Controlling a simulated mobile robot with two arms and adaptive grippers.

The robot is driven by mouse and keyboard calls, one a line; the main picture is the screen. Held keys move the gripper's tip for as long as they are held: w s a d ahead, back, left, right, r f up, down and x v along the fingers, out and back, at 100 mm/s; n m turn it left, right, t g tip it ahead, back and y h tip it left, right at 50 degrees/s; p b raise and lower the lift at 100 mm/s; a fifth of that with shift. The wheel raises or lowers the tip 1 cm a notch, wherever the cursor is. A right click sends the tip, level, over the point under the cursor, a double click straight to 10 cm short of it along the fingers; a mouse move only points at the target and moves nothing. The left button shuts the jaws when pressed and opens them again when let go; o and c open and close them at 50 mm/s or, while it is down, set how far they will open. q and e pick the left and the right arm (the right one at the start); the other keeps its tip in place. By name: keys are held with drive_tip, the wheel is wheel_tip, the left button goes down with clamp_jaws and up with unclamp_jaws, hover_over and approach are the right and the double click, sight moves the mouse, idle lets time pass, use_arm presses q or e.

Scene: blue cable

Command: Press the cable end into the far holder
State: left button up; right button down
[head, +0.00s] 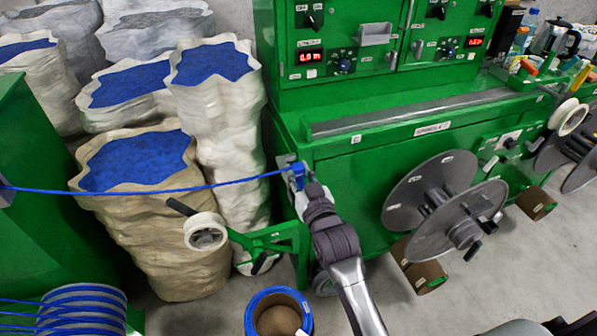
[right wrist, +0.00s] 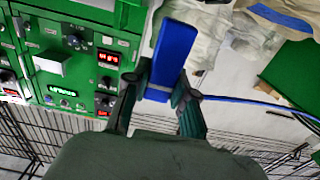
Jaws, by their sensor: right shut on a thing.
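The blue cable (head: 150,190) runs nearly straight from the left edge to my right gripper (head: 302,178) in the head view. My right gripper is at the left front corner of the green machine. In the right wrist view its fingers (right wrist: 162,95) are closed on a blue, flat, block-like cable end (right wrist: 172,50), with the cable leaving to the right. A small grey holder (head: 286,160) shows at the machine corner, right by the gripper and partly hidden. I cannot tell whether the cable end touches it. My left gripper is not in view.
The green machine (head: 370,165) with grey reels (head: 430,195) fills the right. A green arm with a white roll (head: 205,232) juts out below the cable. Sacks of blue granules (head: 135,162) stand behind it. A blue-rimmed spool (head: 262,296) lies on the floor.

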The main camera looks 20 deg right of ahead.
drive_tip(key=shift+f+b, duration=1.25)
drive_tip(key=shift+f, duration=0.85)
idle(0.9)
drive_tip(key=c, duration=0.9)
unclamp_jaws()
drive_tip(key=shift+s, duration=0.1)
drive_tip(key=s+p, duration=0.3)
drive_tip(key=s, duration=0.4)
drive_tip(key=shift+s+d+p, duration=0.15)
drive_tip(key=shift+s+p, duration=0.15)
drive_tip(key=shift+s, duration=0.1)
